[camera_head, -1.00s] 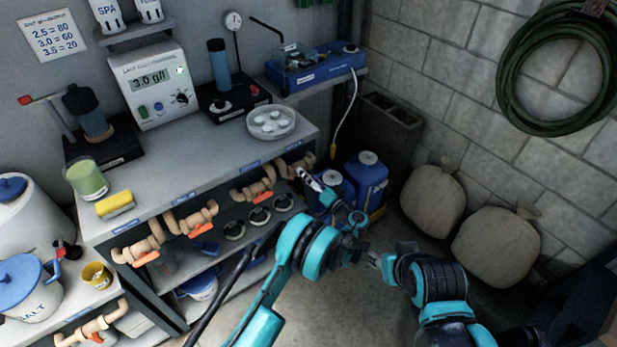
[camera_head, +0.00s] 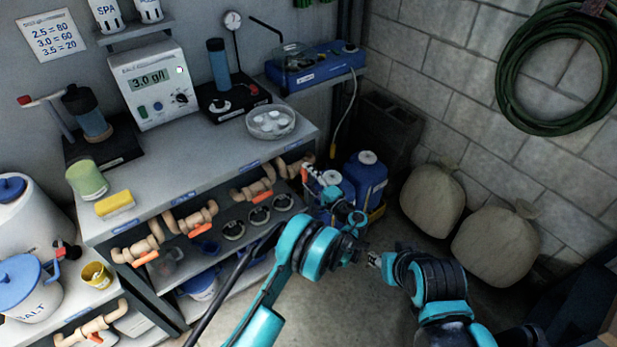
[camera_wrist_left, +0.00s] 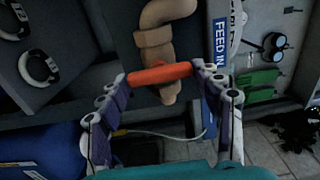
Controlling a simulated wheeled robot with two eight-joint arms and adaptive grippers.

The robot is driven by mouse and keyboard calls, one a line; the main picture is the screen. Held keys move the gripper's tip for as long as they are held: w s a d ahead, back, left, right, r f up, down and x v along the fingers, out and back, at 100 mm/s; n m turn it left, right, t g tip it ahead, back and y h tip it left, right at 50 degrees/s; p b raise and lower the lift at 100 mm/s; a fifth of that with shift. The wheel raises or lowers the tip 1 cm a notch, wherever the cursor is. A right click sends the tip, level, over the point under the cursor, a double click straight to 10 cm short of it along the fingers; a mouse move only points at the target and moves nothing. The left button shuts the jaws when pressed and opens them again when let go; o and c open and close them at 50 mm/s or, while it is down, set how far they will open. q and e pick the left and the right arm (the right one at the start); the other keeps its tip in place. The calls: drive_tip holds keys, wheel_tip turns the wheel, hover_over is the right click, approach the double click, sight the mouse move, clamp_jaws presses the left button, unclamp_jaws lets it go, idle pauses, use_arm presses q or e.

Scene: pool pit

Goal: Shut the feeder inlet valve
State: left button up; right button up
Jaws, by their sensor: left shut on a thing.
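The feeder inlet valve is the rightmost pipe valve (camera_head: 290,166) under the bench top in the head view. In the left wrist view its tan pipe (camera_wrist_left: 155,38) stands beside a blue FEED IN label (camera_wrist_left: 221,45). Its orange handle (camera_wrist_left: 160,74) lies across the pipe there. My left gripper (camera_head: 308,170) is at this valve, its two fingers (camera_wrist_left: 170,82) shut on the handle, one at each end. Part of the valve is hidden by the gripper in the head view. My right arm (camera_head: 435,285) is low at the right, apart from the bench; its fingers are too small to judge.
Other valves with orange handles (camera_head: 262,188) line the bench front (camera_head: 215,180). Blue canisters (camera_head: 367,178) stand just behind and below my left gripper. Two sacks (camera_head: 497,245) lean by the block wall.

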idle(0.4)
use_arm(q)
drive_tip(key=o, duration=1.2)
drive_tip(key=shift+c, duration=0.2)
drive_tip(key=v, duration=0.7)
drive_tip(key=shift+s, duration=0.2)
drive_tip(key=shift+d, duration=0.15)
